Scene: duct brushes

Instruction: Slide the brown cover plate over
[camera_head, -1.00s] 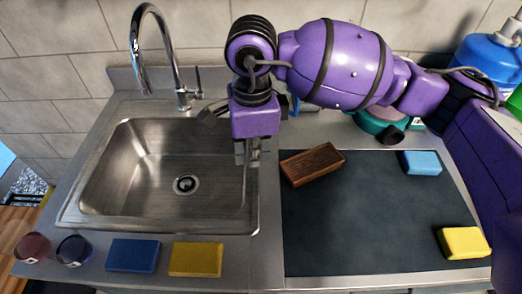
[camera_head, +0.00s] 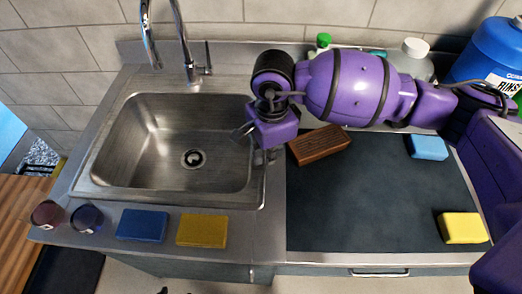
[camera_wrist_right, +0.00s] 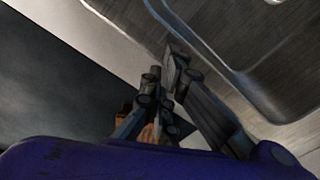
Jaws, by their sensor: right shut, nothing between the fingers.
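A brown, wood-grained block (camera_head: 320,144) lies at the back left corner of the dark mat (camera_head: 375,205); it is the one brown piece on the counter. My right gripper (camera_head: 263,158) points down over the strip between the sink and the mat, just left of the block and apart from it. Its fingers are shut and empty. In the right wrist view, the dark fingers (camera_wrist_right: 168,80) show above the metal rim, and a small part of the brown block (camera_wrist_right: 148,133) shows behind them. My left gripper is out of view.
The steel sink (camera_head: 112,112) with its tap is left of the gripper. A light blue sponge (camera_head: 428,147) and a yellow sponge (camera_head: 463,228) lie on the mat's right side. Bottles and a blue jug (camera_head: 487,62) stand behind. The mat's middle is clear.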

